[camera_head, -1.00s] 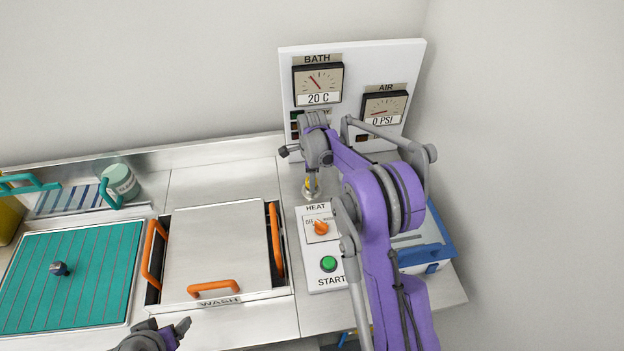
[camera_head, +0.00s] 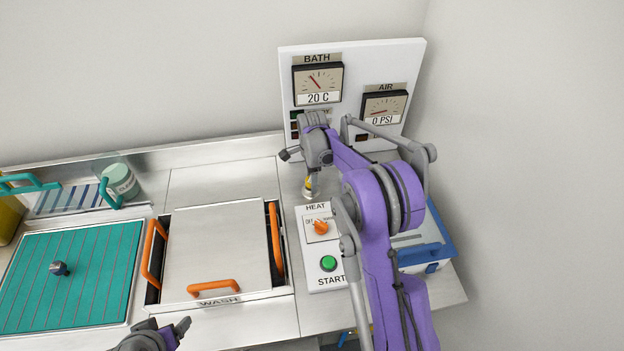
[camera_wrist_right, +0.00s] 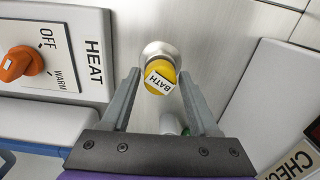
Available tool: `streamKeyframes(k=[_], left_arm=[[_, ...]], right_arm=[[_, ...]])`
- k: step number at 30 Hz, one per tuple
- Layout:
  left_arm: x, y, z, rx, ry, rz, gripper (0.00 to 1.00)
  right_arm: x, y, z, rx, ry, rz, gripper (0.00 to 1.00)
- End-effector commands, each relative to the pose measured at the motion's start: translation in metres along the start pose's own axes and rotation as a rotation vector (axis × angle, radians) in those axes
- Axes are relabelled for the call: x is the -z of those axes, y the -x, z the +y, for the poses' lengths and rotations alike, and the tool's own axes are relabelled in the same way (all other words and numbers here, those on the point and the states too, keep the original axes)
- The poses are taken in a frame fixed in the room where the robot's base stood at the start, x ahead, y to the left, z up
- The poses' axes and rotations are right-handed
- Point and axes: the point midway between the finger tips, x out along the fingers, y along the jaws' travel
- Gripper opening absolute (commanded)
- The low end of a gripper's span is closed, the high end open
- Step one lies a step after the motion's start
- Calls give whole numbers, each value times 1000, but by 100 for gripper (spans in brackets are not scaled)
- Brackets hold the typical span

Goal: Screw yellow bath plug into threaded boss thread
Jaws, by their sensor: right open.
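The yellow bath plug (camera_wrist_right: 161,78), with a white BATH label, sits at the round metal threaded boss (camera_wrist_right: 157,50) in the right wrist view. I cannot tell how deep its thread sits. In the head view the plug (camera_head: 309,183) shows small above the boss (camera_head: 308,195), just behind the HEAT panel. My right gripper (camera_wrist_right: 159,74) is open, with one finger on each side of the plug and gaps visible. In the head view its wrist and arm hide most of the fingers. My left gripper (camera_head: 175,331) is at the bottom edge, partly cut off, away from the plug.
The HEAT panel (camera_head: 309,272) with an orange knob (camera_head: 321,227) and green START button (camera_head: 328,263) stands close in front. The gauge board (camera_head: 351,60) rises behind. The WASH lid (camera_head: 217,247) lies left. A blue-edged box (camera_head: 440,234) is right of my arm.

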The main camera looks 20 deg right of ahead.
Motion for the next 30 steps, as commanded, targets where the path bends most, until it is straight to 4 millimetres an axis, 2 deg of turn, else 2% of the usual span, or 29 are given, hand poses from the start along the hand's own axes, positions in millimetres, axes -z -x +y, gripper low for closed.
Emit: streamKeyframes(k=[13,17,23,30], left_arm=[[0,0,0,0,0,0,80],[0,0,0,0,0,0,80],[0,0,0,0,0,0,80],[0,0,0,0,0,0,80]], right_arm=[[-1,0,-2,0,662,0,61],[-1,0,-2,0,742,0,61],[-1,0,-2,0,750,0,61],[-1,0,-2,0,748,0,20]])
